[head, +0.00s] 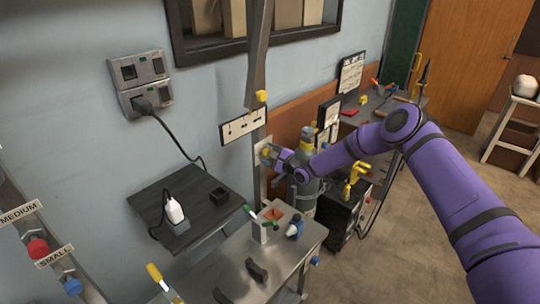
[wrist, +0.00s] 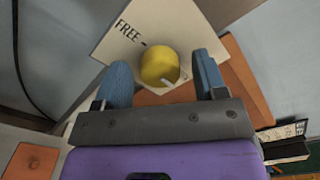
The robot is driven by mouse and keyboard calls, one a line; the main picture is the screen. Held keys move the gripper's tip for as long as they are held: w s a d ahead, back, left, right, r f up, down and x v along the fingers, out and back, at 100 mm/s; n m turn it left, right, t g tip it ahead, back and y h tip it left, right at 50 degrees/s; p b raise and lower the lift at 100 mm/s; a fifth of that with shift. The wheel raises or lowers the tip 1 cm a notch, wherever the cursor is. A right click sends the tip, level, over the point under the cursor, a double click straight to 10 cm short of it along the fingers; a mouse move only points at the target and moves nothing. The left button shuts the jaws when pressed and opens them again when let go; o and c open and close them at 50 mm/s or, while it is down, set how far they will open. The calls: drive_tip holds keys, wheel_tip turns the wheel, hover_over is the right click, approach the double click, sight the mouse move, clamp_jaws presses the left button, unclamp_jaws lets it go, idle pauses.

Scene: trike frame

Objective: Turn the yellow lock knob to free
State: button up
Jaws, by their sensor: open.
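The yellow lock knob (wrist: 159,66) sits on a pale plate (wrist: 190,22) in the wrist view. The word FREE and a short dash are printed on the plate at the knob's upper left. A pale pointer mark on the knob points to the lower right, away from FREE. My gripper (wrist: 161,62) is open, with one blue finger on each side of the knob. Gaps show between knob and fingers in the picture; contact cannot be told. In the head view my gripper (head: 268,157) is at the wall post, and the knob is too small there to make out clearly.
A grey bench (head: 232,272) with small parts and a dark shelf (head: 165,205) with a charger stand left of my gripper. A grey cylinder (head: 307,190) stands close to its right. A workbench with tools is further back. Open floor lies at the right.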

drive_tip(key=c, duration=0.9)
